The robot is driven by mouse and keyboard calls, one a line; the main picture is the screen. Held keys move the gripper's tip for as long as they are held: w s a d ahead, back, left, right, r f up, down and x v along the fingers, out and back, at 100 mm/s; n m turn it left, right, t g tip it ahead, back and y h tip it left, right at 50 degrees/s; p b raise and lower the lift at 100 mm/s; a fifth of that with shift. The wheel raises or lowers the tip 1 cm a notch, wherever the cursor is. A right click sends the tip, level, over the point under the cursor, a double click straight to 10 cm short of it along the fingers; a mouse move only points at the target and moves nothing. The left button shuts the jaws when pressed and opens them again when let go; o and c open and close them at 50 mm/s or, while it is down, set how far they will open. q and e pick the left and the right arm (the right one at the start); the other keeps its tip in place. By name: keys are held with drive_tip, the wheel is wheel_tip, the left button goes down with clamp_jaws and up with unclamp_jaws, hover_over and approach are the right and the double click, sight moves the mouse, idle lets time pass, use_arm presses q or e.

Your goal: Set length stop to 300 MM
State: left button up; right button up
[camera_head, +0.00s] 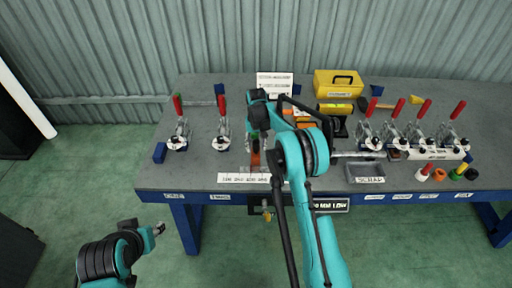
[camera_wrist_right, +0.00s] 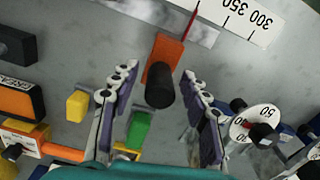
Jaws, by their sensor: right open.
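The length stop is an orange block with a black knob (camera_wrist_right: 160,88) and a thin red pointer (camera_wrist_right: 188,25) in the right wrist view. The pointer reaches a white scale strip (camera_wrist_right: 245,18), left of the 350 mark, on the side away from 300. My right gripper (camera_wrist_right: 158,75) is open, with one finger on each side of the knob; I cannot tell whether they touch it. In the head view my right arm hides much of the stop, and a white strip (camera_head: 243,178) lies at the table's front edge. My left gripper (camera_head: 159,228) hangs low, away from the table.
Red-handled toggle clamps (camera_head: 221,140) stand on the grey table (camera_head: 205,95) at left and right. A yellow toolbox (camera_head: 338,83) is at the back. A scrap tray (camera_head: 364,171) sits right of my arm. A dial (camera_wrist_right: 255,125) and a green block (camera_wrist_right: 138,130) are near my right fingers.

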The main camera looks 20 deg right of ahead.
drive_tip(key=shift+f, duration=0.2)
clamp_jaws()
drive_tip(key=a, duration=0.2)
drive_tip(key=w+a, duration=0.1)
drive_tip(key=a, duration=0.1)
drive_tip(key=w+a, duration=0.1)
drive_tip(key=a, duration=0.1)
drive_tip(key=shift+a, duration=0.4)
unclamp_jaws()
wheel_tip(320, 180, up, 12)
idle(0.3)
